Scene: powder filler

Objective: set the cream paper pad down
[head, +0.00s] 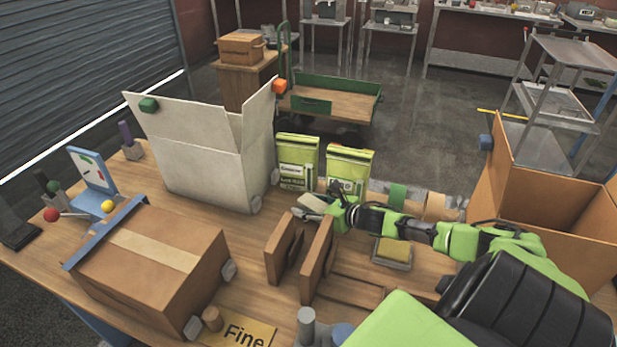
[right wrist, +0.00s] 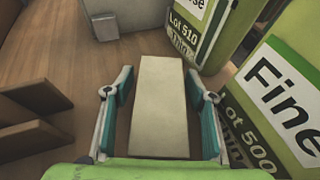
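The cream paper pad (right wrist: 160,105) is a pale oblong block between the two fingers of my right gripper (right wrist: 160,95) in the right wrist view. Narrow gaps show between the pad and both fingers, so the gripper looks open around it. In the head view the pad (head: 311,202) shows small at the tip of my right gripper (head: 318,207), just behind the wooden stand and in front of the green bags. I cannot tell whether its underside touches the table. My left gripper is not in view.
Two green powder bags (head: 298,162) (head: 347,170) stand close behind. A wooden stand (head: 317,262) with upright boards is in front. A small tray (head: 391,262) holds a yellow block. A white open carton (head: 205,165) and a brown box (head: 150,265) are left; an open brown carton (head: 550,205) is right.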

